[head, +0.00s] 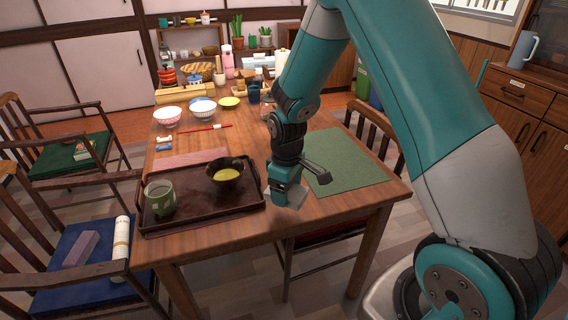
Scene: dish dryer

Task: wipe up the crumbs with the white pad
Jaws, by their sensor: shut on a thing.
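My gripper (290,192) is over the near edge of the wooden table, just right of the dark tray. It points down and is shut on a small pale pad (298,198), whose lower part shows below the jaws. The rest of the pad is hidden by the gripper. I cannot tell whether the pad touches the table top. I cannot make out any crumbs on the table (255,232) at this size; my arm hides part of the surface.
The dark tray (190,217) holds a green mug (160,198) and a dark bowl (227,172). A green mat (345,165) lies to the right. Patterned bowls (167,116) and chopsticks (205,129) are farther back. Chairs (85,145) stand at the left.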

